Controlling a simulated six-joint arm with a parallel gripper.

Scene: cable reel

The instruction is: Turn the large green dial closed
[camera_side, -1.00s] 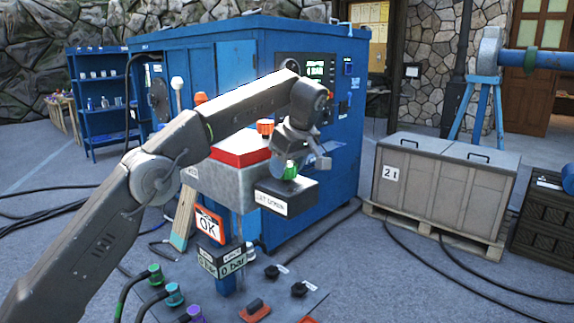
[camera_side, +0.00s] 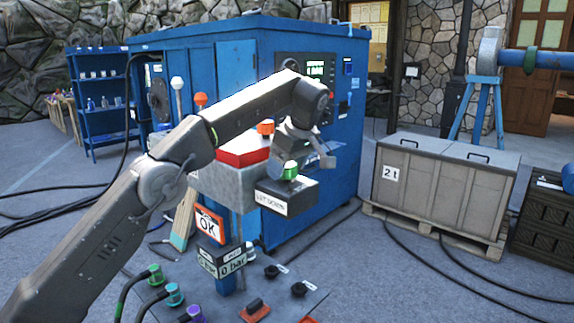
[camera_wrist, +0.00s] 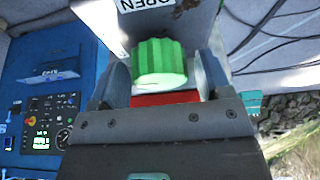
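The green dial (camera_side: 290,170) sits on top of a dark box (camera_side: 286,193) with a white label on its front. My gripper (camera_wrist: 160,82) is open, with a finger on each side of the dial; narrow gaps seem to show, though contact is hard to judge. In the side view my gripper (camera_side: 306,158) is just above and behind the dial. The dial's pointer or setting is not visible.
A red-topped grey block with an orange knob (camera_side: 265,127) stands close left of my gripper. A blue cabinet (camera_side: 345,165) is behind. A crate (camera_side: 445,185) stands right.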

